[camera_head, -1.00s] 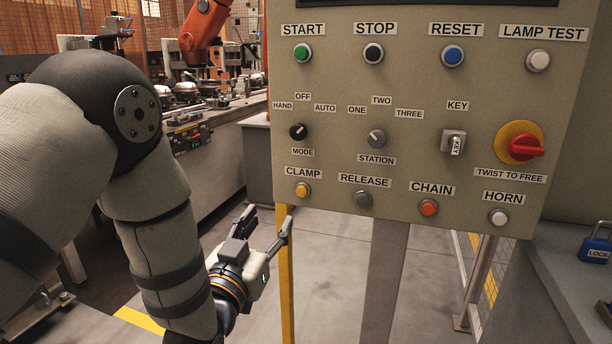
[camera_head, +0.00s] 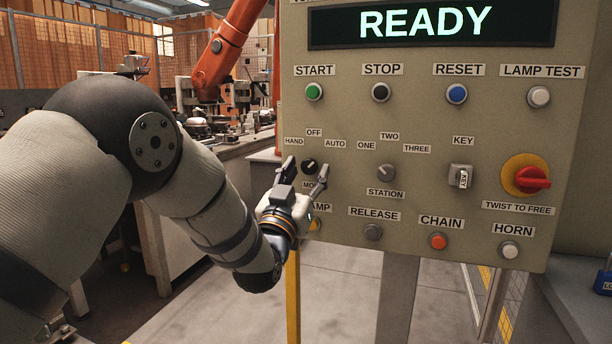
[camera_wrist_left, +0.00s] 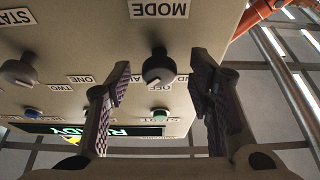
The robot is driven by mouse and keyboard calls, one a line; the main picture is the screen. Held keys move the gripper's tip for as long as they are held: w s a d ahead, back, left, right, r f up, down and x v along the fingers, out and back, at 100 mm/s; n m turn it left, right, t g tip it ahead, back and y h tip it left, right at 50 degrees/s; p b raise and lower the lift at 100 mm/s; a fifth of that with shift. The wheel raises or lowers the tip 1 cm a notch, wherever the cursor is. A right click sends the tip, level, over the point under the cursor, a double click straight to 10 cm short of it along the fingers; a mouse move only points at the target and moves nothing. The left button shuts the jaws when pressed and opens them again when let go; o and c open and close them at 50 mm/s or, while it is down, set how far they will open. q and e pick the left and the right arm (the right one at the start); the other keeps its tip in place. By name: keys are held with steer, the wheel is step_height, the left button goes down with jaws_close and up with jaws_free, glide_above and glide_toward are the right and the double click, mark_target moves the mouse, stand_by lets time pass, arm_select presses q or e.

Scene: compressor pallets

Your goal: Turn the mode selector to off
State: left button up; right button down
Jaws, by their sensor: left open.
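The mode selector (camera_head: 309,166) is a small black knob on the grey-beige control panel, under the labels HAND, OFF and AUTO. Its white mark seems to point up and right, toward the AUTO side. My left gripper (camera_head: 306,169) is open at the panel, one finger on each side of the knob in the picture. The left wrist view shows the panel upside down, with the knob (camera_wrist_left: 158,66) between the open fingers (camera_wrist_left: 160,82) and apart from both. The MODE label is partly hidden by the gripper in the head view. My right gripper is not seen.
The grey station selector (camera_head: 386,173) is to the right of the mode knob. The yellow clamp button (camera_head: 315,224) is just below, partly behind my gripper. A red twist knob (camera_head: 532,180) is at the panel's right. The display (camera_head: 430,24) reads READY.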

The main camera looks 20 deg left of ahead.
arm_select(q)
jaws_close()
steer(key=shift+n, duration=0.3)
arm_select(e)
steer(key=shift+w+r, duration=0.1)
arm_select(q)
steer(key=n+y, duration=0.1)
steer(key=n, duration=0.1)
steer(key=n+y+p, duration=0.1)
steer(key=n, duration=0.1)
steer(key=n+y, duration=0.1)
steer(key=n, duration=0.1)
steer(key=shift+s+d+r+y+p, duration=0.1)
steer(key=shift+d+r+y+p, duration=0.15)
steer(key=shift+y+p, duration=0.1)
steer(key=shift+d+n+g+y+p, duration=0.1)
steer(key=shift+n+g+y+p, duration=0.3)
steer(key=shift+n, duration=1)
steer(key=shift+n+g+y+p, duration=0.1)
steer(key=shift+n+g+y, duration=0.3)
steer(key=shift+n+y, duration=0.7)
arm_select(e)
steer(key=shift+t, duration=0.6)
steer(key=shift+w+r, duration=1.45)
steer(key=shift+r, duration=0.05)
arm_select(q)
steer(key=shift+f+n+h, duration=0.1)
steer(key=shift+n+h, duration=0.15)
steer(key=shift+n, duration=0.35)
jaws_free()
